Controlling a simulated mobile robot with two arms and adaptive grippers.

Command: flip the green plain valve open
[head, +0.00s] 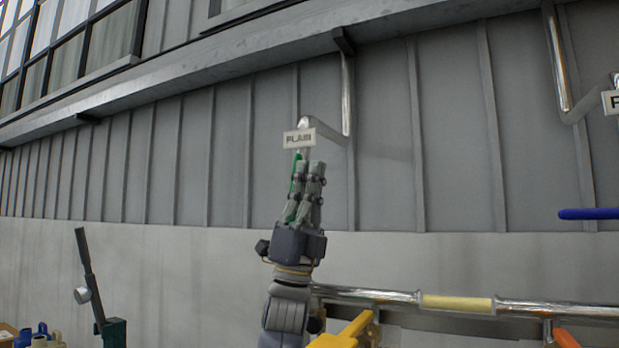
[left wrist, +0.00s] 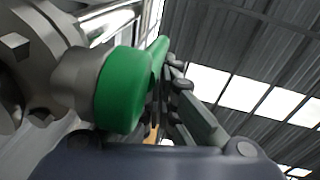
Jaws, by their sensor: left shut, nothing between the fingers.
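The green plain valve handle (head: 295,180) shows in the head view as a narrow upright strip below a white sign reading PLAIN (head: 299,138). My left gripper (head: 309,168) points up just right of it, its fingers together, and hides part of the handle. In the left wrist view the round green hub of the handle (left wrist: 120,90) sits on a grey metal valve body (left wrist: 40,60). The fingers of my left gripper (left wrist: 178,95) are shut and empty, close beside the green handle. I cannot tell whether they touch. My right gripper is not in view.
A silver pipe (head: 346,95) comes down the grey ribbed wall to the sign. A horizontal pipe with a yellow band (head: 457,303) runs at lower right. A blue handle (head: 590,214) stands at the right edge. A dark green device (head: 113,332) is at lower left.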

